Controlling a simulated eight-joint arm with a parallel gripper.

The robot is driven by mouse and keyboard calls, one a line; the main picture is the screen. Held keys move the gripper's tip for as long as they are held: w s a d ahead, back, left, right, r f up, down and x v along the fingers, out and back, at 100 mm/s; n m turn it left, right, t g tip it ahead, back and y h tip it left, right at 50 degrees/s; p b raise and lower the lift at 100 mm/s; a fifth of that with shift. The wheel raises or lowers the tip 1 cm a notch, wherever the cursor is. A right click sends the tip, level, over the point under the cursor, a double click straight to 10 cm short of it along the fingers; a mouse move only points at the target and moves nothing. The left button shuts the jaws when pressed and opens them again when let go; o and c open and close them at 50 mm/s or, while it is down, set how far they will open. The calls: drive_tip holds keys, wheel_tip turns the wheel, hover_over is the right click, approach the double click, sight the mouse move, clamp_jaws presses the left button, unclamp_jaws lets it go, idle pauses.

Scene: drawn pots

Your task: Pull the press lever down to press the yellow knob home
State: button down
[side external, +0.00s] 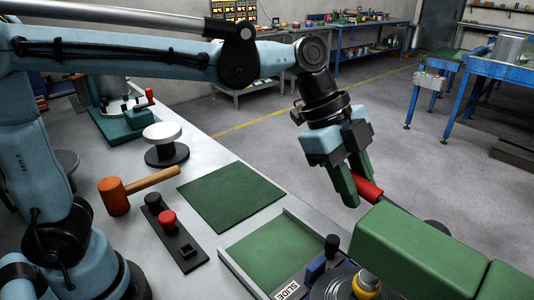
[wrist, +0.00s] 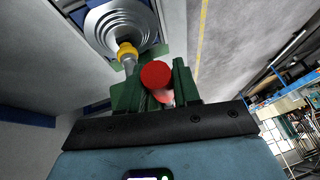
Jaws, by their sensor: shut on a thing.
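The press lever ends in a red grip (side external: 368,188), and my gripper (side external: 358,188) is shut on it with its green fingers. In the wrist view the red grip's round end (wrist: 155,74) shows between my fingers (wrist: 154,88). The yellow knob (side external: 367,282) is at the bottom of the side view, next to the green press body (side external: 420,250). In the wrist view the yellow knob (wrist: 127,51) sits by a ringed grey metal disc (wrist: 118,24). The press body partly hides the lever's far part, and how deep the knob sits cannot be told.
A green-floored tray (side external: 262,250) marked SLIDE lies left of the press, with a black-knobbed blue piece (side external: 316,268) nearby. An orange mallet (side external: 116,196), a green mat (side external: 230,196), a black plate with black and red knobs (side external: 188,250) and a white-topped stand (side external: 163,133) are on the bench.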

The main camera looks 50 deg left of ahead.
drive_tip(key=shift+f+h, duration=1.2)
drive_tip(key=shift+f, duration=0.15)
drive_tip(key=c, duration=0.9)
unclamp_jaws()
drive_tip(key=v, duration=1.2)
